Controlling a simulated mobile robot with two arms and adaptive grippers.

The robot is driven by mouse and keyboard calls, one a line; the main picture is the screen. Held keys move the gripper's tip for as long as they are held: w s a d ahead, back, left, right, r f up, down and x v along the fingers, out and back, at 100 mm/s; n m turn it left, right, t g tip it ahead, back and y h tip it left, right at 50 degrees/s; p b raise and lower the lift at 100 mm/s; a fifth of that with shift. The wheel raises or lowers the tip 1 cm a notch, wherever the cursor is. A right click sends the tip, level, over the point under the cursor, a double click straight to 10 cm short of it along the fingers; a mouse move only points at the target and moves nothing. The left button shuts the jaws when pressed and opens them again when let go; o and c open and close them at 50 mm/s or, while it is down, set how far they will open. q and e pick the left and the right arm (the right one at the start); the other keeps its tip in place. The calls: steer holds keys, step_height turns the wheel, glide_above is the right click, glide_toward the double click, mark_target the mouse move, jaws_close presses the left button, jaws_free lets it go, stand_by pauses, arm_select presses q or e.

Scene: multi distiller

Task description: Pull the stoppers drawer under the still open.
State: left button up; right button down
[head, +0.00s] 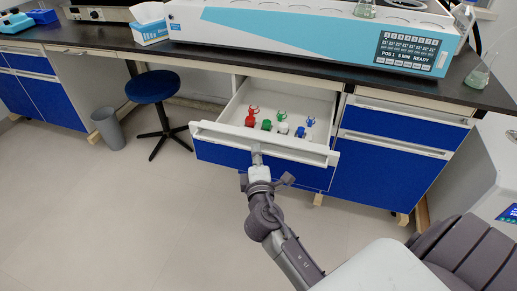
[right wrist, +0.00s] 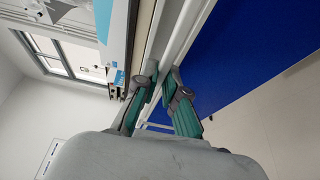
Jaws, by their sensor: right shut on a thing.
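The stoppers drawer (head: 222,156) stands pulled out under the bench, below the white and teal still (head: 290,27). Several red, green, white and blue stoppers (head: 266,125) stand inside it. My right gripper (head: 257,153) is shut on the drawer's pale handle bar (head: 295,153), left of the middle of the front. In the right wrist view its two teal fingers (right wrist: 162,88) close around the handle bar (right wrist: 185,35) beside the blue front. My left gripper is not in view.
A blue stool (head: 153,86) and a grey bin (head: 108,128) stand left of the drawer. Closed blue drawers (head: 400,130) are on its right. A flask (head: 478,76) stands on the bench at the right. The floor in front is clear.

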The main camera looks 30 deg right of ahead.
stand_by(0.3)
steer(key=c, duration=1.2)
jaws_free()
steer(key=shift+c, duration=0.2)
steer(key=v, duration=1.2)
steer(key=shift+f, duration=0.1)
